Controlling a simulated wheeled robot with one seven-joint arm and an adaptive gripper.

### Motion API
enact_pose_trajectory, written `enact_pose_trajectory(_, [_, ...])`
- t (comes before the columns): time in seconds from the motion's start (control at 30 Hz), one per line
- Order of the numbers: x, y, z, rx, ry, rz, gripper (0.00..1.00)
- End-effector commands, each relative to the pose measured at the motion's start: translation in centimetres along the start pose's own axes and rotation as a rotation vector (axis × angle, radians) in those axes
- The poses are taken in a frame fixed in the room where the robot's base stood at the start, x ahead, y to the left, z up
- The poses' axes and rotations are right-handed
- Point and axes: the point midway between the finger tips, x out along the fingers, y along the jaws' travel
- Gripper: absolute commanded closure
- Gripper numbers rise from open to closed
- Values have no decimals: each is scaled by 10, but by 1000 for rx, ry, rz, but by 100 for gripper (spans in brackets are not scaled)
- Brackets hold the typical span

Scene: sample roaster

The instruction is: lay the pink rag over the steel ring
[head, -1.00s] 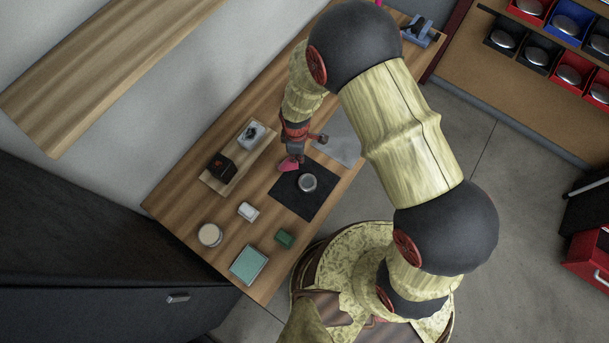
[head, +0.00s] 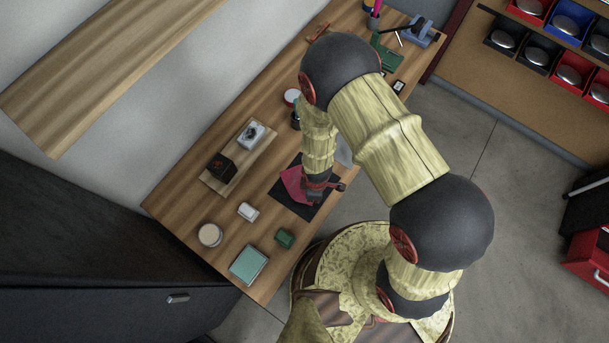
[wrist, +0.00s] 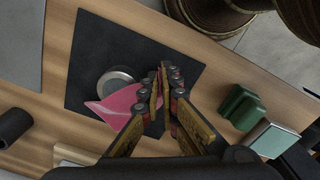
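The pink rag (head: 294,184) hangs from my gripper (head: 312,196) over the black mat (head: 281,194). In the wrist view, my gripper (wrist: 161,92) has its fingers together on the rag (wrist: 112,108). The steel ring (wrist: 116,78) lies on the black mat (wrist: 95,42), just beside the fingertips. The rag overlaps the ring's lower edge in that view; whether they touch I cannot tell. In the head view the ring is hidden behind the rag and my gripper.
A wooden tray (head: 262,150) holds a black box (head: 220,167) and a small clear-topped box (head: 251,134). A white block (head: 248,211), a round tin (head: 209,235), a green block (head: 284,238) and a teal-topped box (head: 249,265) stand near the table's front left end.

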Motion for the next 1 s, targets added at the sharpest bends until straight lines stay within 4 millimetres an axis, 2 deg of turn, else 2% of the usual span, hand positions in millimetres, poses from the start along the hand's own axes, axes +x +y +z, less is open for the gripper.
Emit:
enact_pose_trajectory(0.37, [3,-3,2,0,1,1,100])
enact_pose_trajectory(0.4, [3,-3,2,0,1,1,96])
enact_pose_trajectory(1.0, [3,-3,2,0,1,1,62])
